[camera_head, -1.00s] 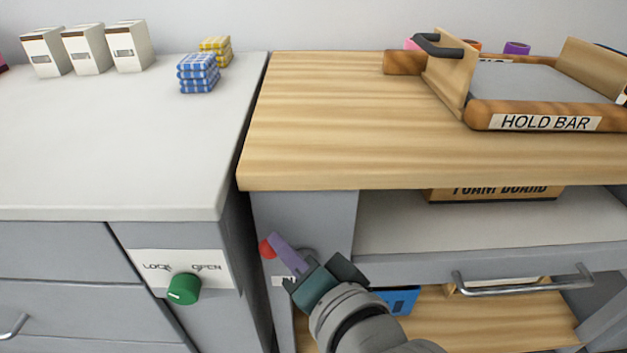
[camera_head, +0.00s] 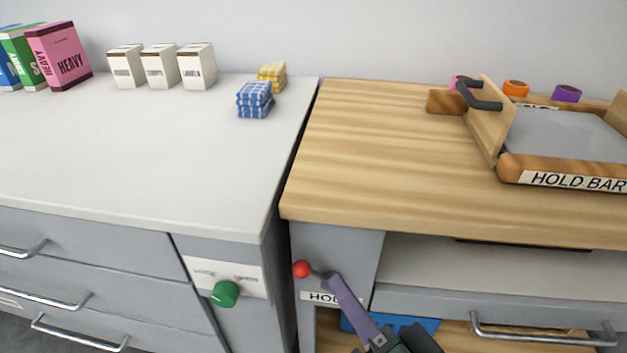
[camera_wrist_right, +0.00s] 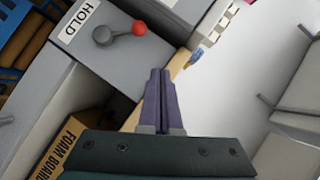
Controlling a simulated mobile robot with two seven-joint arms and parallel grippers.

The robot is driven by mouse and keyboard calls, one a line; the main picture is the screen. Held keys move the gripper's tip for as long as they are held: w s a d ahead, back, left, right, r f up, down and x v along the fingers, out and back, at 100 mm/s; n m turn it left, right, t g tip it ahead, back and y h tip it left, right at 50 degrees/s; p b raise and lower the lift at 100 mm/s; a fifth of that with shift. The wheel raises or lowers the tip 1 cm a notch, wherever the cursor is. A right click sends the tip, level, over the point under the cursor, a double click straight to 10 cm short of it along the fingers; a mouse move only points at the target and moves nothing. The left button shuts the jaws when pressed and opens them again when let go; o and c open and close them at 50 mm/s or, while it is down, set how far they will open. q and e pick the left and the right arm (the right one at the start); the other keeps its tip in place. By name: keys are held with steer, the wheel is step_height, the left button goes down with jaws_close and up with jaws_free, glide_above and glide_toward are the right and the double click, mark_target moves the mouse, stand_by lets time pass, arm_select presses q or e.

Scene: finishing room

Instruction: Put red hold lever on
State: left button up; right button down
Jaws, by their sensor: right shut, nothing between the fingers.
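The red hold lever's ball knob (camera_head: 301,269) is on the grey front panel of the wooden bench, left of its pivot, with the arm lying roughly level. It also shows in the right wrist view (camera_wrist_right: 138,27), with its grey pivot beside a HOLD label (camera_wrist_right: 80,20). My right gripper (camera_head: 335,281) has purple fingers, shut and empty, just right of the knob and overlapping the pivot area in the head view. In the right wrist view the closed fingertips (camera_wrist_right: 160,72) appear apart from the knob. My left gripper is not in view.
A green knob (camera_head: 224,293) on a lock/open plate is on the cabinet at left. A HOLD BAR frame with a black handle (camera_head: 480,97) stands on the bench top (camera_head: 390,150). A drawer handle (camera_head: 545,338) is at lower right. An open shelf lies beneath the bench top.

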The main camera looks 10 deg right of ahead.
steer(key=v, duration=0.2)
steer(key=shift+s+r, duration=0.25)
steer(key=shift+p, duration=0.3)
steer(key=s+d+r+n+g+h+p, duration=0.1)
steer(key=s+d+r+n+g+p, duration=0.35)
steer(key=r+p, duration=0.35)
steer(key=s+d+r+n+g+h+p, duration=0.1)
steer(key=s+d+r+n+g+p, duration=0.2)
steer(key=s+r+p, duration=0.5)
steer(key=s+d+r+n+g+h+p, duration=0.25)
steer(key=d+r+n+p, duration=0.2)
steer(key=r, duration=0.65)
step_height(320, 180, up, 36)
steer(key=w+y+p, duration=0.1)
steer(key=p, duration=3.6)
steer(key=shift+a+g, duration=0.3)
steer(key=shift+a, duration=0.2)
